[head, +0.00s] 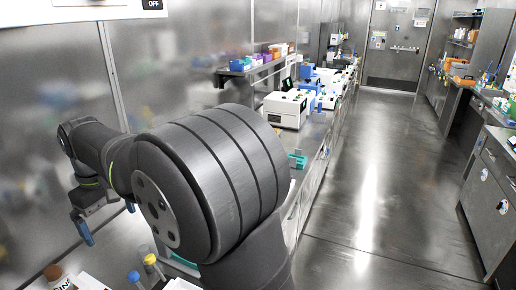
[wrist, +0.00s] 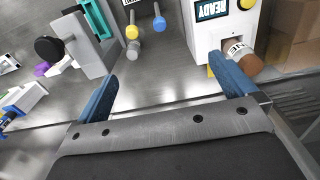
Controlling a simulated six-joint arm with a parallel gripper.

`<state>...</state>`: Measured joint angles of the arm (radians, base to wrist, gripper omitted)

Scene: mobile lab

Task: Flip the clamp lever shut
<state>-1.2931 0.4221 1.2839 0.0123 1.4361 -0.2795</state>
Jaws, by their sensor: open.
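My gripper (wrist: 165,92) shows in the wrist view with its two blue fingers wide apart and nothing between them. In the head view my gripper (head: 108,220) hangs at the left, pointing down over the bench. A grey block with a teal-edged panel (wrist: 97,38) and a black round knob (wrist: 48,49) lies beyond the left finger in the wrist view. The knob may belong to the clamp lever, but I cannot tell for certain. Neither finger visibly touches it. In the head view my arm hides much of the near bench.
A yellow-capped tube (wrist: 132,34) and a blue-capped tube (wrist: 159,22) stand beyond the gap between the fingers. A white machine with a READY screen (wrist: 200,28) and a brown-capped bottle (wrist: 243,58) are close to the right finger. The floor aisle (head: 390,180) is clear.

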